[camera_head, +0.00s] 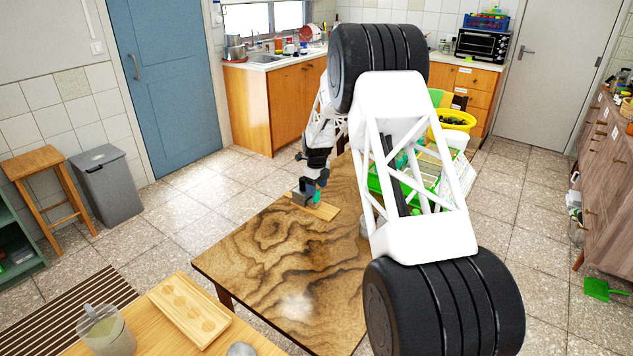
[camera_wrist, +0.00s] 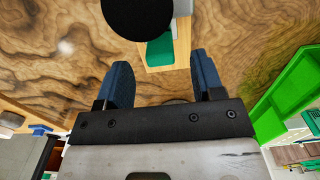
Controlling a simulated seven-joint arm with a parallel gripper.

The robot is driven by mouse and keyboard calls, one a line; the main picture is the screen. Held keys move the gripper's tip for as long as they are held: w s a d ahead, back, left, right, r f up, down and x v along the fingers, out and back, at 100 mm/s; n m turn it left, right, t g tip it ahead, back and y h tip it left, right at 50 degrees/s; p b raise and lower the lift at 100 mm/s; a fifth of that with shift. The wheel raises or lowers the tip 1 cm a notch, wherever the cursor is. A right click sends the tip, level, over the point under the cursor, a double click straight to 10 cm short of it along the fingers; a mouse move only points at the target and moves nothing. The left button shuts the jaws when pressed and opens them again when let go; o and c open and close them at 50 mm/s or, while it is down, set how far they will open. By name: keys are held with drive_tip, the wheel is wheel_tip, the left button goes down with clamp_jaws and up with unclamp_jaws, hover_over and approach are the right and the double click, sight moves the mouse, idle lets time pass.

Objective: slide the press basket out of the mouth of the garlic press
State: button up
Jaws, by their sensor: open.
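In the wrist view, my gripper (camera_wrist: 159,59) shows two blue fingers set wide apart with nothing between them. A dark round part (camera_wrist: 137,14) lies beyond the fingertips at the top edge, cut off by the frame. Beside it is a grey body (camera_wrist: 183,8), with a teal-green piece (camera_wrist: 159,50) below. They appear to belong to the garlic press and its basket, but I cannot tell which part is the basket. In the head view, the small grey press assembly (camera_head: 298,195) stands on a wooden board (camera_head: 323,211), with my gripper (camera_head: 317,180) close by, partly hidden.
The board lies on a dark-grained wooden table (camera_head: 285,255) with much bare surface nearer the camera. A green crate (camera_wrist: 285,95) is at the right in the wrist view. A yellow basin (camera_head: 455,121) stands behind my arm. My arm hides the table's right side.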

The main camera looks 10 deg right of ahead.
sight(318, 192)
drive_tip(key=shift+f, duration=2.2)
drive_tip(key=shift+c, duration=0.3)
clamp_jaws()
drive_tip(key=shift+s+d, duration=0.25)
drive_tip(key=shift+d, duration=0.05)
drive_tip(key=shift+s+d, duration=0.5)
drive_tip(key=shift+s+d, duration=0.5)
drive_tip(key=shift+s+d, duration=0.45)
drive_tip(key=shift+s+d, duration=0.45)
